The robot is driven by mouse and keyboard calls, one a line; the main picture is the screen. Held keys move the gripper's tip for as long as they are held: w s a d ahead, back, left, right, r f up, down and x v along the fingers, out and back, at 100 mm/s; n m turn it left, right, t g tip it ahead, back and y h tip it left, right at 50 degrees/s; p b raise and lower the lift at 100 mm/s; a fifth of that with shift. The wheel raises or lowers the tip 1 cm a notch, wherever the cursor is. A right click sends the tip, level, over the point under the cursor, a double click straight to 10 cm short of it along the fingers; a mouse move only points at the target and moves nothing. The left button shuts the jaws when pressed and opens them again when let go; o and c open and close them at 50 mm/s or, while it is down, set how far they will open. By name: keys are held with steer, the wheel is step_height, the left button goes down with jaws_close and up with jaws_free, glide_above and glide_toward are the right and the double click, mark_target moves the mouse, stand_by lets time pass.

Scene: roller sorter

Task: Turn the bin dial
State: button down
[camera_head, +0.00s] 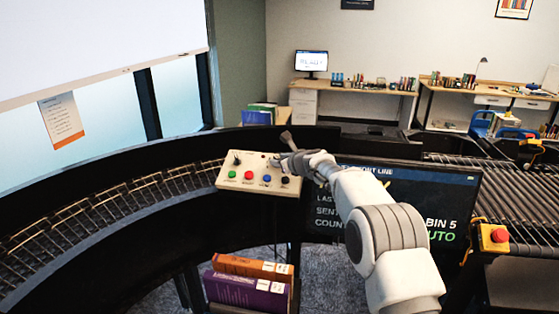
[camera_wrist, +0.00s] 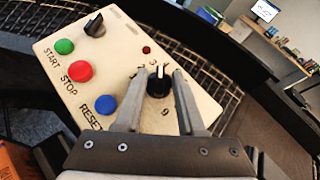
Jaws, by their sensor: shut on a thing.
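The bin dial (camera_wrist: 158,82) is a round black knob with a white pointer line, on a cream control panel (camera_wrist: 75,30). Printed numbers surround it, some hidden by the fingers. My gripper (camera_wrist: 160,92) has one finger on each side of the dial and is shut on it. The pointer line points toward the top of the wrist view, close to the 3. In the head view, the panel (camera_head: 222,181) stands at the conveyor's inner side, and my gripper (camera_head: 284,158) reaches its right part, hiding the dial.
The panel also has a green START button (camera_wrist: 64,46), a red STOP button (camera_wrist: 80,71), a blue RESET button (camera_wrist: 106,104) and a black switch (camera_wrist: 95,24). A screen (camera_head: 455,195) reading BIN 5 and AUTO stands behind my arm. Books (camera_head: 250,290) stand below the panel.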

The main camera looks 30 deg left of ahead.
steer(key=shift+g, duration=0.3)
steer(key=shift+w+n, duration=0.1)
steer(key=shift+n, duration=0.4)
steer(key=shift+f+n+g, duration=0.1)
steer(key=shift+n+g, duration=0.2)
steer(key=shift+g, duration=0.2)
steer(key=shift+d+f, duration=0.1)
steer(key=c, duration=0.9)
jaws_free()
steer(key=shift+d, duration=0.2)
steer(key=shift+s+d+b, duration=0.2)
steer(key=shift+b, duration=0.3)
steer(key=shift+y, duration=0.3)
steer(key=b+v, duration=0.2)
steer(key=v, duration=0.3)
steer(key=b+v, duration=0.2)
steer(key=v, duration=0.4)
steer(key=b+v, duration=0.2)
steer(key=v, duration=0.4)
steer(key=shift+a+r, duration=0.15)
steer(key=shift+r, duration=0.25)
